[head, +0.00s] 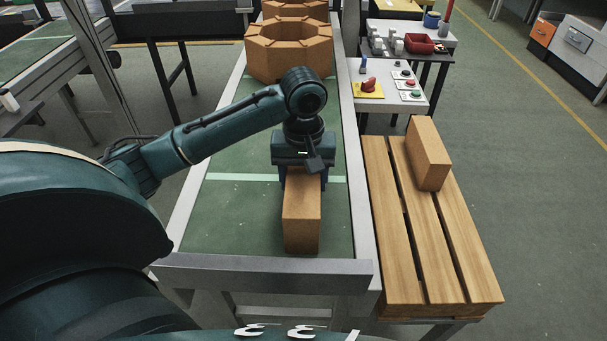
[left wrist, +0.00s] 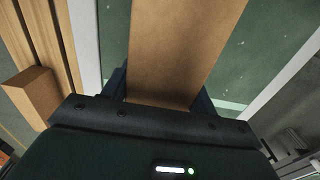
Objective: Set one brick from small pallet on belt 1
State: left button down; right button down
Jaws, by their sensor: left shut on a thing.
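My left gripper (head: 303,172) is shut on a brown brick (head: 301,222) over the near part of the green belt (head: 235,215). The brick looks upright and at or close to the belt surface; I cannot tell whether it touches. In the left wrist view the same brick (left wrist: 182,45) sits between the dark jaws (left wrist: 160,98). Another brick (head: 428,152) stands on the small wooden pallet (head: 395,245) to the right of the belt. That pallet (left wrist: 38,35) also shows at the left of the left wrist view. My right gripper is not in view.
Octagonal brick-coloured rings (head: 290,50) stand farther along the belt. A grey bar (head: 265,272) crosses the belt's near end. A control panel (head: 390,88) with buttons stands beyond the pallet. A side table (head: 420,45) holds a red bin.

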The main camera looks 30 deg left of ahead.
pick_arm(q)
jog(key=shift+c, duration=2.2)
grip_release()
jog(key=shift+r, duration=0.2)
notch_tip(320, 180, up, 11)
jog(key=p, duration=0.2)
jog(key=shift+f+p, duration=0.1)
jog(key=shift+p, duration=0.25)
jog(key=shift+r, duration=0.5)
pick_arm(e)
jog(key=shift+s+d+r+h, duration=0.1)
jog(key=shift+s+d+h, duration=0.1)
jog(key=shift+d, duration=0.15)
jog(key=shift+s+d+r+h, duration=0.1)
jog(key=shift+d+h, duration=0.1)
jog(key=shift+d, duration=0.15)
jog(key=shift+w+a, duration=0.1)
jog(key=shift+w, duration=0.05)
pick_arm(q)
jog(key=shift+s, duration=0.15)
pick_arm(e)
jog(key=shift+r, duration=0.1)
